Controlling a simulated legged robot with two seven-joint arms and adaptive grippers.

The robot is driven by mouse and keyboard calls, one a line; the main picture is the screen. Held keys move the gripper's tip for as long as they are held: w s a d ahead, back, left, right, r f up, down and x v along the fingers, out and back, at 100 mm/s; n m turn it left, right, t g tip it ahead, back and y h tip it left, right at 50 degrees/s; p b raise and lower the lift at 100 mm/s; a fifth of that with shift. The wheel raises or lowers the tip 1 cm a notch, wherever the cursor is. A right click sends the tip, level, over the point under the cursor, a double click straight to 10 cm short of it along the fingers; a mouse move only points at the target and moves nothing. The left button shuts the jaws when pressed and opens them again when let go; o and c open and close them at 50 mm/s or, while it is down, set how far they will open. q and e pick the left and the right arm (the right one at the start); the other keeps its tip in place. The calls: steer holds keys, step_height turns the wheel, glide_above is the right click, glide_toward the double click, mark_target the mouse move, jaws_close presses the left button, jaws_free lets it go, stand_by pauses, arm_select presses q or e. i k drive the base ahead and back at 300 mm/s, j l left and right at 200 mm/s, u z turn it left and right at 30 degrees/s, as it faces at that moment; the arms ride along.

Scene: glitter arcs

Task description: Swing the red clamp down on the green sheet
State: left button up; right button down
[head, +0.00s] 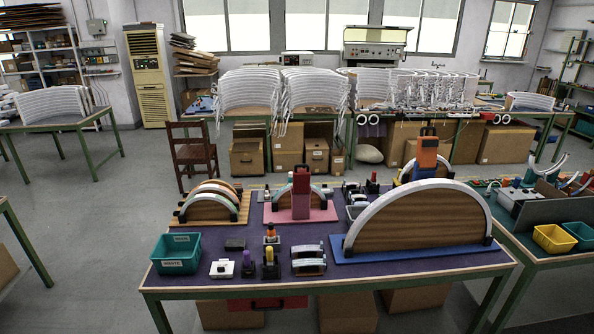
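The red clamp (301,193) stands upright at the middle of the purple table, on a pink board (274,215). Behind and beside it is a small arch-shaped form with a pale greenish band (320,193) along its curve, which looks like the green sheet. The clamp hides the middle of this arch, so I cannot tell whether clamp and sheet touch. Neither of my grippers is in the head view.
The purple table (200,288) also bears a large white arch (415,190) on a blue board at right, an orange clamp (427,153) behind it, a striped arch (212,202) at left, a teal waste bin (177,254) and small tools in front. Yellow and teal bins stand right.

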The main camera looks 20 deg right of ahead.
mark_target(301, 177)
steer(key=i, duration=0.75)
steer(key=i+z, duration=0.15)
steer(key=i, duration=0.6)
steer(key=j, duration=0.1)
